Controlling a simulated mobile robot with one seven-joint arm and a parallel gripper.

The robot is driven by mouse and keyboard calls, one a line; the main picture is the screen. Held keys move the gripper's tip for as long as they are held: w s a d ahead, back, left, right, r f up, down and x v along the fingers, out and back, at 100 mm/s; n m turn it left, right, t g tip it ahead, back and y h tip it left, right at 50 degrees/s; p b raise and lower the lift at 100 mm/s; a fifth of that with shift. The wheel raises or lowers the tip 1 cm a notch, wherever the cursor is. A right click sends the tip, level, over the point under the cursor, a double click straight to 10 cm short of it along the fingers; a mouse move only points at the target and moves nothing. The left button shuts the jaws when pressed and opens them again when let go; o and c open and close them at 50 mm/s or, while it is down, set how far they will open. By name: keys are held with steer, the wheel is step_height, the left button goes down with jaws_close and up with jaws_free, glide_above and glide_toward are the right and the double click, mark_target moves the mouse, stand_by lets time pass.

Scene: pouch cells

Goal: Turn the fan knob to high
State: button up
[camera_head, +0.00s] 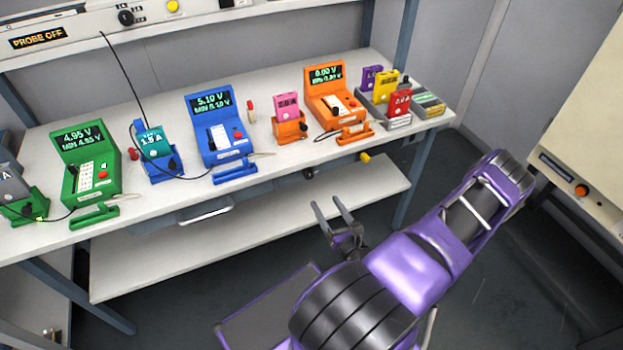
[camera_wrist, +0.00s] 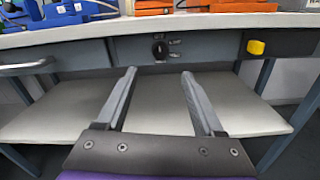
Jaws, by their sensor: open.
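A black knob (camera_wrist: 160,49) sits on a dark panel under the table's front edge, with small pale markings to its right that are too small to read. It shows as a small dark shape under the edge in the head view (camera_head: 309,173). Another black knob (camera_head: 126,17) is on the upper shelf strip; I cannot tell from labels which is the fan knob. My gripper (camera_head: 329,203) is open and empty in front of the table. In the wrist view its fingers (camera_wrist: 159,73) point toward the under-table knob, which appears between and beyond the tips, apart from them.
A yellow button (camera_wrist: 256,47) is right of the under-table knob, and a drawer handle (camera_wrist: 25,68) is left. The worktop (camera_head: 270,165) holds several coloured meters and chargers. A lower shelf (camera_head: 140,265) lies beneath. A cream cabinet (camera_head: 600,130) stands at right.

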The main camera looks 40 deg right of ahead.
mark_target(310, 177)
steer(key=x, duration=1.1)
jaws_close()
